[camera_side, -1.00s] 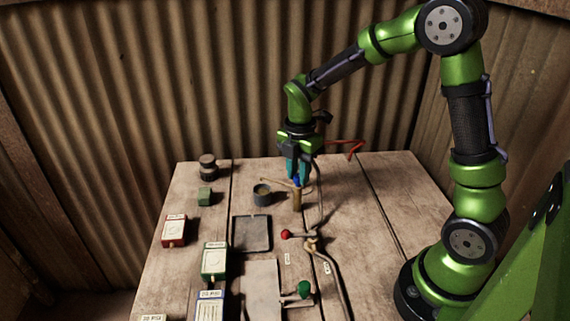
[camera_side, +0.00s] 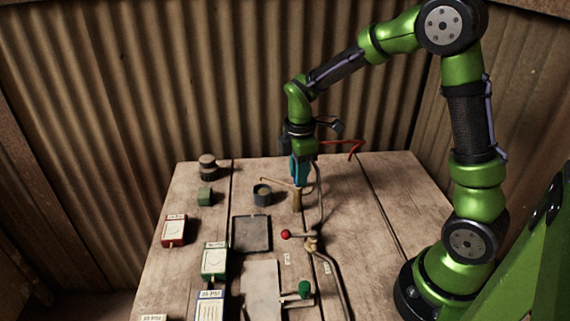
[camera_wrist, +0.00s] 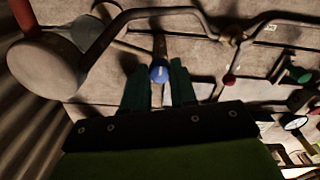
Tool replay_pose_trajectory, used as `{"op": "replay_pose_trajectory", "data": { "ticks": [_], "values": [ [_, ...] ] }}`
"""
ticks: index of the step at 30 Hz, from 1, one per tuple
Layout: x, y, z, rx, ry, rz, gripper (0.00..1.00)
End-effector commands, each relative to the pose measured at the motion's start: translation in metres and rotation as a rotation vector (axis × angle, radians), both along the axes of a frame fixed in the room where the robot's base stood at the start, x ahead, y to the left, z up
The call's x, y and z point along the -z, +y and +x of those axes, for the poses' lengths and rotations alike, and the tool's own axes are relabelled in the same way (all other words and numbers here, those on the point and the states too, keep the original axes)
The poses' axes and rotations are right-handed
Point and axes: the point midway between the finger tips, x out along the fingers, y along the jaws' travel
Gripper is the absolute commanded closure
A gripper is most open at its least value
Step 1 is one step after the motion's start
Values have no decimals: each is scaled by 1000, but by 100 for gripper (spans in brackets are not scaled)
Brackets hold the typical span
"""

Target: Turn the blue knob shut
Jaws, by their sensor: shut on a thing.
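The blue knob (camera_wrist: 159,74) shows in the wrist view between the two teal fingertips of my gripper (camera_wrist: 160,80). It sits at the top of a brown post (camera_side: 297,201), with thin pipes beside it. In the side view my gripper (camera_side: 300,179) points straight down over this post, and its fingers hide the knob. My gripper is shut on the knob.
A red-knobbed lever (camera_side: 286,234) and a green-knobbed lever (camera_side: 304,288) stand nearer the camera. A dark round cup (camera_side: 262,195) and a flat dark plate (camera_side: 251,247) lie to the left. Labelled red (camera_side: 173,231), green (camera_side: 214,260) and blue (camera_side: 209,308) boxes stand farther left.

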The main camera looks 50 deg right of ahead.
Motion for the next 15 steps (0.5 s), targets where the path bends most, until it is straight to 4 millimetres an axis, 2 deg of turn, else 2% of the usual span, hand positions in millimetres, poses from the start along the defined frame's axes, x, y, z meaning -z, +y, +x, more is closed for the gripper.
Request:
{"op": "replay_pose_trajectory", "data": {
  "ticks": [13,14,15],
  "values": [
    [-1,0,0,17,-1,1,100],
    [-1,0,0,17,-1,1,70],
    [-1,0,0,17,-1,1,64]
  ]
}}
